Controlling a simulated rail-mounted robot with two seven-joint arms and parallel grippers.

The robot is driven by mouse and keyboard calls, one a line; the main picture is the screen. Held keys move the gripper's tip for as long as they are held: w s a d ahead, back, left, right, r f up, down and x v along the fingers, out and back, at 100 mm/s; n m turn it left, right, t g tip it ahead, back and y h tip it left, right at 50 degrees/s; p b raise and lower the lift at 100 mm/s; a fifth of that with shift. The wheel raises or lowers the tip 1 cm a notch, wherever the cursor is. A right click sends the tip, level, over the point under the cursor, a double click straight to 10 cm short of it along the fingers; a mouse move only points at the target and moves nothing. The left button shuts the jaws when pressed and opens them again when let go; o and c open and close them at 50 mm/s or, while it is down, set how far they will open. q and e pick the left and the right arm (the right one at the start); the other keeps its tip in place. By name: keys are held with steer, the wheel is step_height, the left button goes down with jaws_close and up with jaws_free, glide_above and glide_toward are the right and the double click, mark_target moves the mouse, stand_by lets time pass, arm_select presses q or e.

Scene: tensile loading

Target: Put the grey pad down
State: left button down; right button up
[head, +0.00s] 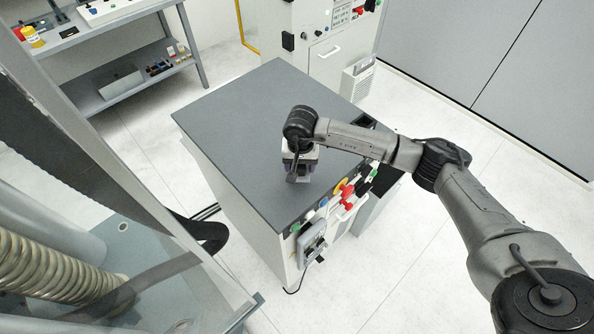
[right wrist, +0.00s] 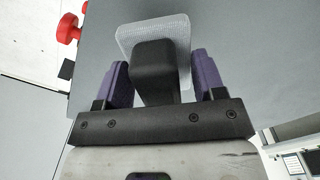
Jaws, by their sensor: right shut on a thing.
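The grey pad (right wrist: 179,32) shows in the right wrist view as a light, finely textured square plate with a dark block-shaped grip (right wrist: 154,65). My right gripper (right wrist: 157,72) has its purple fingers on either side of that dark grip and is shut on it. In the head view my right gripper (head: 298,172) points down over the front part of the dark grey cabinet top (head: 260,120). The pad is mostly hidden there by the gripper. Whether it touches the top cannot be told. My left gripper is not in view.
Red, yellow and green buttons (head: 345,190) line the cabinet's front right edge. A small device (head: 312,240) hangs on its front. A white machine (head: 330,45) stands behind, and a shelf (head: 130,80) at the back left. The cabinet top's left and back are clear.

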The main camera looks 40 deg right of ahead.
steer(key=shift+w+a+f, duration=0.25)
steer(key=shift+w+a, duration=0.05)
steer(key=shift+f+p, duration=0.55)
steer(key=shift+f, duration=1.5)
steer(key=shift+f, duration=0.15)
steer(key=o, duration=0.9)
steer(key=shift+c, duration=0.2)
